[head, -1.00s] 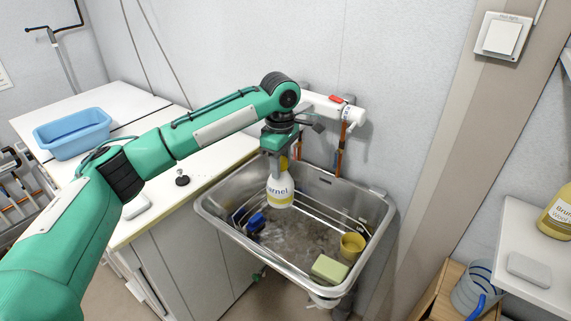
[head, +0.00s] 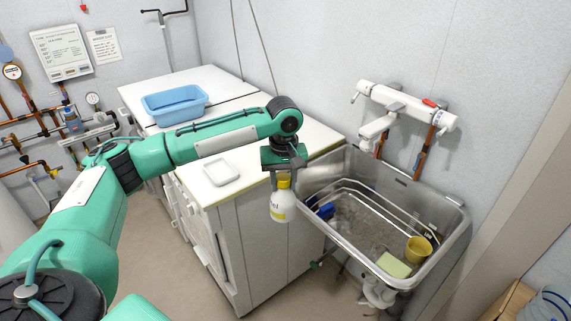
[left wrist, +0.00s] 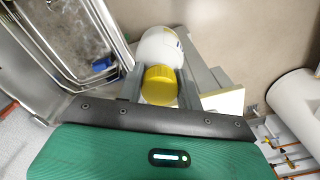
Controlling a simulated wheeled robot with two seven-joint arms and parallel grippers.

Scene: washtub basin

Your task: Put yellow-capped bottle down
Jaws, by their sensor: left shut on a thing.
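My left gripper (head: 284,178) is shut on the yellow-capped bottle (head: 283,206), a white bottle with a yellow label. It hangs upright in front of the counter's right end, just left of the basin, with nothing seen touching its base. In the left wrist view the yellow cap (left wrist: 160,84) and white body (left wrist: 160,46) sit between the fingers (left wrist: 157,82). The label text is mostly hidden. My right gripper is not in view.
The metal basin (head: 452,219) holds a blue brush (head: 326,211), a yellow cup (head: 418,249) and a pale green sponge (head: 393,266). The white counter (head: 312,132) bears a blue tub (head: 176,103) and a white dish (head: 221,172), with bare room between them and the basin.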

